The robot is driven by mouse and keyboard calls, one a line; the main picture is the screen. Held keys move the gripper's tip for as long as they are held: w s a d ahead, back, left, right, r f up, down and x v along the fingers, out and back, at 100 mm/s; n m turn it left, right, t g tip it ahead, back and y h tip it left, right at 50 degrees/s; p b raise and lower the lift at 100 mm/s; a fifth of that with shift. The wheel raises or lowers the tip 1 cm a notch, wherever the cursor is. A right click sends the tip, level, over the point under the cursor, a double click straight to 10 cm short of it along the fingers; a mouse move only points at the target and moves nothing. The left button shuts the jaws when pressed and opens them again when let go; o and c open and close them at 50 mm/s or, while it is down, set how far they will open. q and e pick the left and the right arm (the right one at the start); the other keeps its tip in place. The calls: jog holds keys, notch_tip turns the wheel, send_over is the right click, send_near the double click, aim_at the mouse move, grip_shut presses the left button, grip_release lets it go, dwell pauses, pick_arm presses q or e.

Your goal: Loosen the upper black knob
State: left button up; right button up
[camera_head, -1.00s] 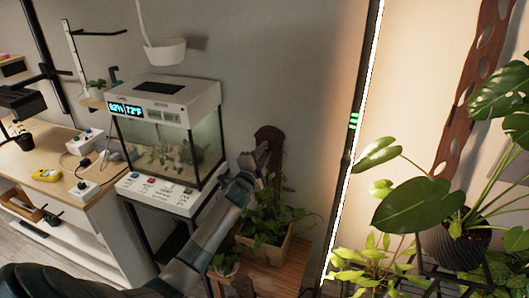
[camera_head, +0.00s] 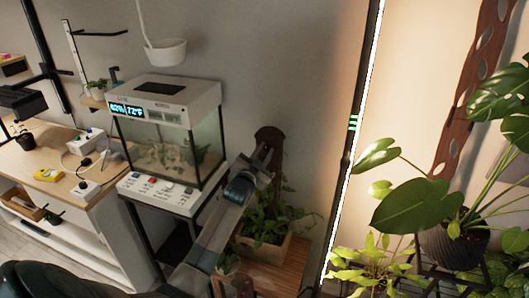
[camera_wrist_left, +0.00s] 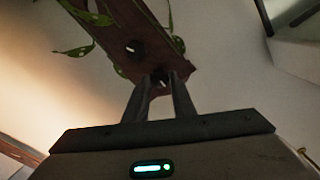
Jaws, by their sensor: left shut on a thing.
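A brown board (camera_head: 270,133) with a rounded top stands upright against the wall, behind a planter of leafy plants. In the left wrist view the board (camera_wrist_left: 112,28) shows two black knobs. The upper black knob (camera_wrist_left: 160,80), near the board's end, sits between my left fingertips. The other black knob (camera_wrist_left: 133,48) is free, farther along the board toward the leaves. My left gripper (camera_head: 264,157) is shut on the upper knob, and the fingers also show in the left wrist view (camera_wrist_left: 159,88). In the head view the gripper hides the knobs. My right gripper is not in view.
A wooden planter (camera_head: 267,250) with trailing leaves stands below the board. A glass terrarium (camera_head: 168,140) on a black stand is to the left. A lit vertical strip (camera_head: 352,150) and large potted plants (camera_head: 410,205) are to the right.

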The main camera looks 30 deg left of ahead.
pick_arm(q)
jog(key=shift+f, duration=0.15)
jog(key=o, duration=1.1)
jog(key=shift+c, duration=0.2)
jog(key=b+v, duration=0.4)
jog(key=v, duration=1.3)
jog(key=shift+s, duration=0.25)
jog(key=shift+a, duration=0.1)
